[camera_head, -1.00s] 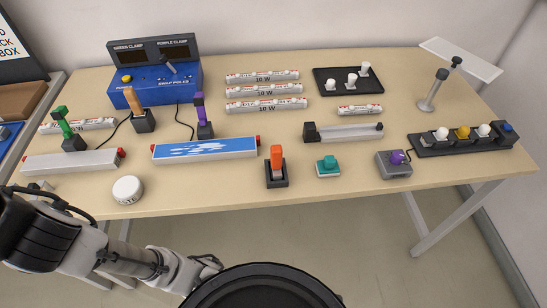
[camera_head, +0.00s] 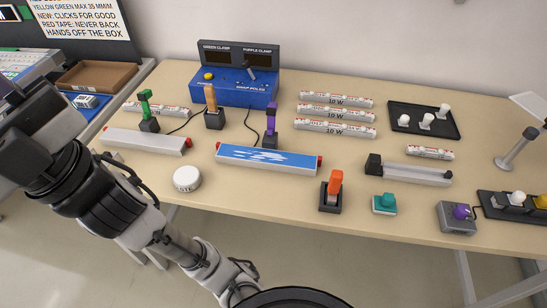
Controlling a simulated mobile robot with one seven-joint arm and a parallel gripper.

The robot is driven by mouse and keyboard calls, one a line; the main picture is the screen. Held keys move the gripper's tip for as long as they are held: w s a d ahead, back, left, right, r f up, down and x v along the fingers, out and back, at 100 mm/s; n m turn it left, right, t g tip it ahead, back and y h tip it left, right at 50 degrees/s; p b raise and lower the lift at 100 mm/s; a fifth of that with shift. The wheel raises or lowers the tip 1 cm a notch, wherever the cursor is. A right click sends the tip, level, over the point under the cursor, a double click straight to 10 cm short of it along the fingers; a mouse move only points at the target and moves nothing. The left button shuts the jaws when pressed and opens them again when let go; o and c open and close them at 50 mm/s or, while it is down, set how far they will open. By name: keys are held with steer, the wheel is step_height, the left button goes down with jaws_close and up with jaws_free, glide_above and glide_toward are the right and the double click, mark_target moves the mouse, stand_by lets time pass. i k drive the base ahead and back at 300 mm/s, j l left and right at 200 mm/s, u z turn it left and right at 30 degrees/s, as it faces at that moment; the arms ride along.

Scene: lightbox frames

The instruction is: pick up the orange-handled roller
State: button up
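An orange-red handle (camera_head: 335,183) stands upright in a small black holder (camera_head: 330,204) near the table's front edge, right of the middle. No roller part shows clearly below the handle. A second, paler tan-orange handle (camera_head: 211,98) stands in a black block (camera_head: 214,120) farther back, in front of the blue box. My arm rises from the bottom middle to the left edge. My gripper (camera_head: 12,95) is at the far left, well away from both handles, dark and partly cut off. Its fingers cannot be made out.
A blue control box (camera_head: 235,87) stands at the back. A white-and-blue bar (camera_head: 268,158), a round white tin (camera_head: 187,179), a teal button (camera_head: 384,202) and a purple-knobbed box (camera_head: 457,217) line the front. A brown tray (camera_head: 97,76) is at left. Bare tabletop (camera_head: 255,205) lies left of the orange-red handle.

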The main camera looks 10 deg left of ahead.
mark_target(336, 177)
steer(key=i+l, duration=0.1)
steer(key=l, duration=0.75)
steer(key=i+l, duration=0.15)
steer(key=l, duration=0.25)
steer(key=u, duration=0.05)
